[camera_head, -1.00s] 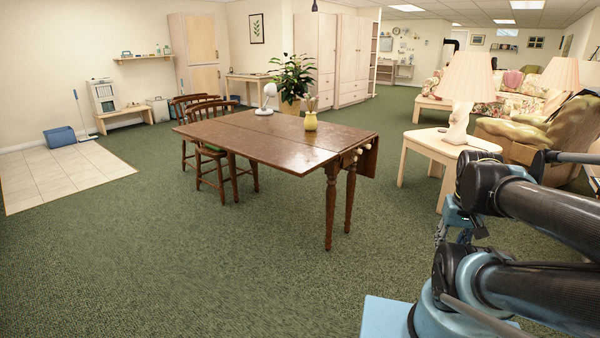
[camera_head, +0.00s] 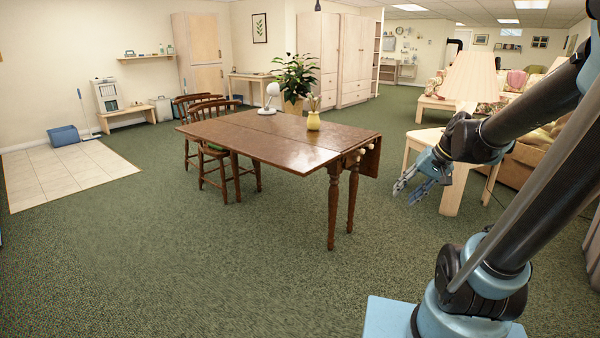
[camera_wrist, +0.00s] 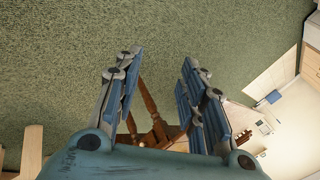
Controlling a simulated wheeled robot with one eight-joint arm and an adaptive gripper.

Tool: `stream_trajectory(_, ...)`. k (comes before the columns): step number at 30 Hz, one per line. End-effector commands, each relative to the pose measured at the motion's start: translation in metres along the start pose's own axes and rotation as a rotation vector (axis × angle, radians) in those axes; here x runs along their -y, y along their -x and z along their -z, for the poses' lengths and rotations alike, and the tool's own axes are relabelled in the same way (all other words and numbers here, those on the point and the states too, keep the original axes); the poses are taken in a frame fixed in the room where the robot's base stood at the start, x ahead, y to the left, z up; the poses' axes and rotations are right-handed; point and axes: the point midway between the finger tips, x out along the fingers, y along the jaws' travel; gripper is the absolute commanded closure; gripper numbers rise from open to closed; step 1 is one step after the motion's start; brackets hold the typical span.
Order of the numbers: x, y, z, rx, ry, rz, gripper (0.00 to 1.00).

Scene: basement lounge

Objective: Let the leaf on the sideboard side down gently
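The brown wooden drop-leaf table (camera_head: 250,140) stands mid-room in the head view. Its near long side is out level with the top, with no gap I can make out. A leaf (camera_head: 372,161) hangs down at the far right side. Pale round knobs show under the right end, above two turned legs (camera_head: 333,210). My gripper (camera_head: 406,193) is right of the table, apart from it, pointing left and down. In the wrist view my gripper (camera_wrist: 157,58) is open and empty, with wooden turned legs (camera_wrist: 149,103) beyond its fingers. I cannot identify a sideboard with certainty.
A pale side table (camera_head: 424,138) is close behind my gripper. The green carpet in front of the table is clear.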

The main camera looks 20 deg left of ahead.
Motion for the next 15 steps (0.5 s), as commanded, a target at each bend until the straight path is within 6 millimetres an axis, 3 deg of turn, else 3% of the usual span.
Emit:
stream_trajectory(3,0.019,-0.01,0.028,0.003,-0.006,0.075,0.63)
stream_trajectory(15,0.078,-0.053,0.111,0.017,-0.032,0.329,0.63)
